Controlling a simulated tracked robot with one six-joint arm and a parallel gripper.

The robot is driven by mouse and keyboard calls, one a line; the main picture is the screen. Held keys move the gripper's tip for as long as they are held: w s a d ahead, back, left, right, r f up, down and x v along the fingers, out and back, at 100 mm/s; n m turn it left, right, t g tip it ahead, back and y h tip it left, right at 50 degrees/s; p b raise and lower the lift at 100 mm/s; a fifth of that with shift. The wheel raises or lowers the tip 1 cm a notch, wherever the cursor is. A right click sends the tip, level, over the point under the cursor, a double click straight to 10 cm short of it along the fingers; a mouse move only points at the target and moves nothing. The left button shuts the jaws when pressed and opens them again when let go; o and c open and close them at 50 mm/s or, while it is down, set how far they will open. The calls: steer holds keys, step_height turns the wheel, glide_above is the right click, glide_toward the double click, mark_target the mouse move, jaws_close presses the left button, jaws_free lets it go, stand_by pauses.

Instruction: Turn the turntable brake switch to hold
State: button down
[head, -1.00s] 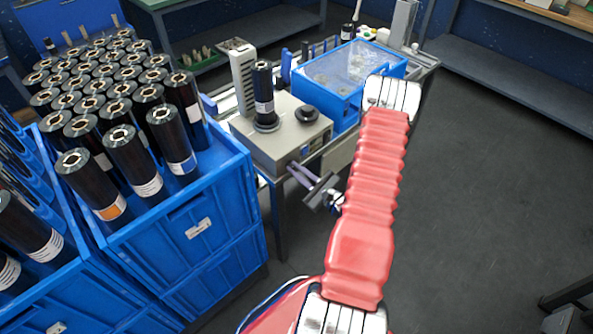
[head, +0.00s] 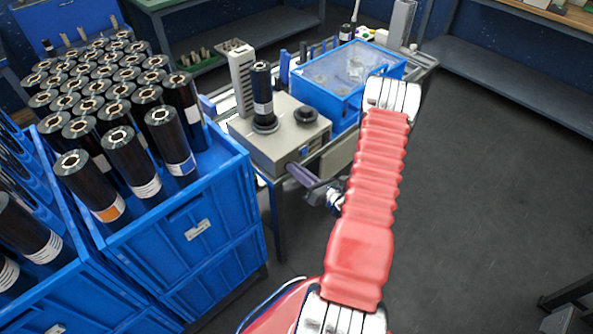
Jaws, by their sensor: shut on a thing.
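The turntable (head: 265,124) is a dark disc on top of a grey machine box (head: 262,150), and one black film roll (head: 262,88) stands upright on it. A small dark panel (head: 304,151) shows on the box's front face. My gripper (head: 292,169) is at the lower part of that front face, with its purple-grey fingers pointing at the box. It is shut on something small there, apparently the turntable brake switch. The fingers hide the switch, so I cannot read its position.
A blue crate (head: 215,210) full of upright black rolls stands close on the left. A blue bin with a clear lid (head: 345,70) sits behind the grey box. A round black knob (head: 306,115) is on top of the box. The floor (head: 470,200) on the right is clear.

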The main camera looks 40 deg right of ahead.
steer(key=shift+d+m, duration=0.1)
steer(key=shift+m, duration=0.4)
steer(key=c, duration=1.8)
jaws_free()
steer(key=shift+s, duration=0.1)
steer(key=shift+s+d, duration=0.2)
steer(key=shift+s, duration=6.6)
